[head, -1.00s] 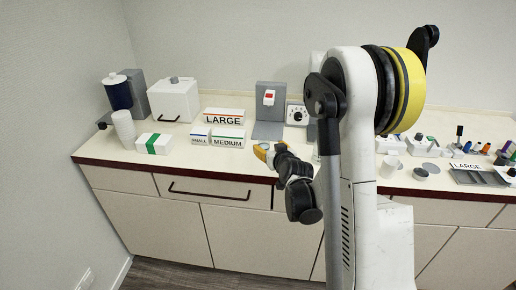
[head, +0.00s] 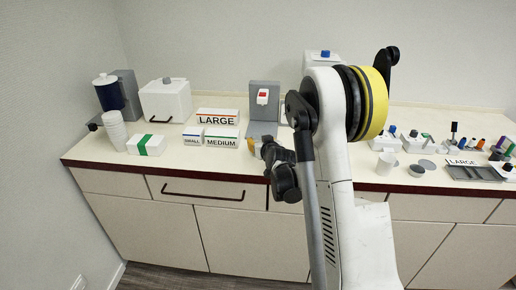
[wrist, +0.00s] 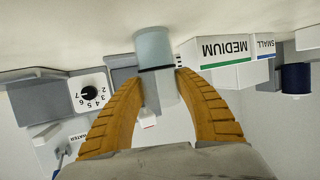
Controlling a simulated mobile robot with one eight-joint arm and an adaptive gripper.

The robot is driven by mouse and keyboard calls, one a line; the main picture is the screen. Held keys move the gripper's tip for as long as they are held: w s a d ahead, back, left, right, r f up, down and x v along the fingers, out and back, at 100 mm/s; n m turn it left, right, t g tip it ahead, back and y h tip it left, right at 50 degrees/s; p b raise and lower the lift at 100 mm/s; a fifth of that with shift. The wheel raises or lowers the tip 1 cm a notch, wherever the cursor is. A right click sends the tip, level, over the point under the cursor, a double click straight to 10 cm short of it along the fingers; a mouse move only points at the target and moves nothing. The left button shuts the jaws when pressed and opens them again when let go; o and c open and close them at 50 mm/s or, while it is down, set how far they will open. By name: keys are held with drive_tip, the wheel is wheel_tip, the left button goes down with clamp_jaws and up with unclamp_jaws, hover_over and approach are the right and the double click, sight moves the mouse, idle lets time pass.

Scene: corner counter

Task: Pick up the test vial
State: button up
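The likely test vial is a small pale grey-blue cylinder with a dark band (wrist: 153,47), in the upper middle of the wrist view, which looks upside down. My gripper (wrist: 159,77) has two curved orange-yellow fingers, spread apart, with their tips close to either side of the cylinder near its band. I cannot tell whether they touch it. In the head view my gripper (head: 257,147) is at the counter's front edge, just right of the MEDIUM box. I cannot make out the vial there; my arm and gripper cover that area.
The MEDIUM box (head: 222,138), SMALL box (head: 193,136) and LARGE box (head: 217,117) stand close left of my gripper. A grey dispenser (head: 263,120) stands behind it. A dial device (wrist: 88,92) shows in the wrist view. Many small items crowd the counter's right side.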

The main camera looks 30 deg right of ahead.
drive_tip(key=c, duration=0.4)
drive_tip(key=shift+r, duration=0.1)
